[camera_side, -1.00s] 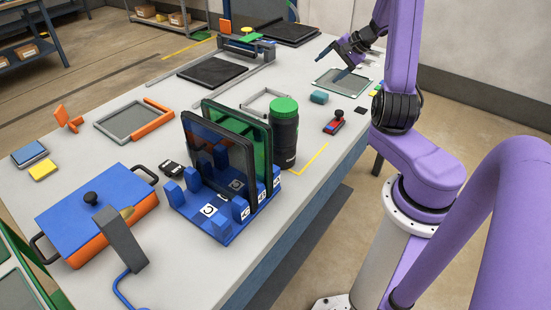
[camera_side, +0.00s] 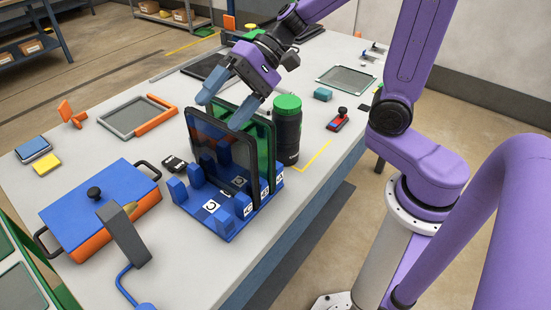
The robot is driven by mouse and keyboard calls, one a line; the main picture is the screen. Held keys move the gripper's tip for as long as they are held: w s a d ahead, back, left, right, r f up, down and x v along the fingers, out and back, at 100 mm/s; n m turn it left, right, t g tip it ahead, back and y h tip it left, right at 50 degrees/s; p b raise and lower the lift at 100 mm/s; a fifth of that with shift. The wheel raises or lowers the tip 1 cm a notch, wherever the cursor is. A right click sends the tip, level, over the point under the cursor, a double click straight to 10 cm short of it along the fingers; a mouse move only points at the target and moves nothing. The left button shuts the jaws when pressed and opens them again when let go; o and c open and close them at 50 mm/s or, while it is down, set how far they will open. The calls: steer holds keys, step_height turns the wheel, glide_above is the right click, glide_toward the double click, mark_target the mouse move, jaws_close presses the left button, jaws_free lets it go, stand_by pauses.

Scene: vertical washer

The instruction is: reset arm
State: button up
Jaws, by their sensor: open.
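My gripper (camera_side: 228,98) is open. Its two blue-grey fingers point down and lie, in the picture, over the top edges of two upright dark-framed panels. The front panel (camera_side: 208,150) is clear and dark-edged; the panel behind it (camera_side: 262,142) is green. Both stand in a blue slotted rack (camera_side: 222,226). I cannot tell whether a finger touches a panel, or whether a panel edge lies between the fingers. My gripper hides part of the table behind the rack.
A black bottle with a green lid (camera_side: 287,130) stands right of the rack. A blue box with an orange base (camera_side: 100,208) and a grey-headed blue tool (camera_side: 124,235) are at the left. An orange-sided frame (camera_side: 137,117) lies behind. The right back table holds a flat mesh frame (camera_side: 346,80).

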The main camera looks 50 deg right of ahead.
steer(key=s+f+n+g+h, duration=0.1)
steer(key=s+f+g, duration=0.1)
steer(key=s+g, duration=0.35)
steer(key=s+f+g+h, duration=0.1)
steer(key=s+f+g, duration=0.15)
steer(key=s, duration=0.65)
steer(key=s+d+f+n+t+h, duration=0.1)
steer(key=s+d+n+t+h, duration=0.1)
steer(key=d+n, duration=0.4)
steer(key=s+d+f+n+t+h, duration=0.2)
steer(key=d+n+h, duration=0.4)
steer(key=n, duration=0.3)
steer(key=shift+s+t+h, duration=0.3)
steer(key=shift+s+t, duration=0.4)
steer(key=shift+t, duration=0.2)
